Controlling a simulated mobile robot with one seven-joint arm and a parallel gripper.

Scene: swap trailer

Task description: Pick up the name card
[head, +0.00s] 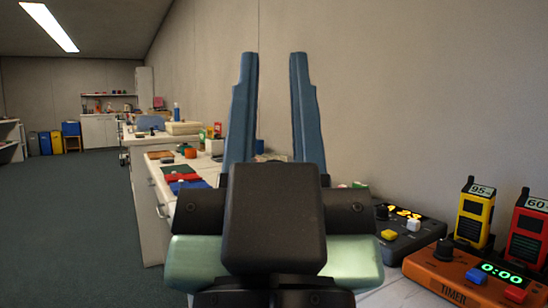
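My gripper (273,56) fills the middle of the head view. Its two blue fingers point up and away and stand well apart, so it is open. I cannot make out a name card anywhere in this view. My gripper and wrist hide part of the counter (160,192).
A dark device with yellow digits (405,232), an orange timer (462,270), a yellow radio (476,214) and a red radio (527,236) stand at right. Red (183,178) and blue (190,187) flat items lie on the counter. The floor (75,220) at left is clear.

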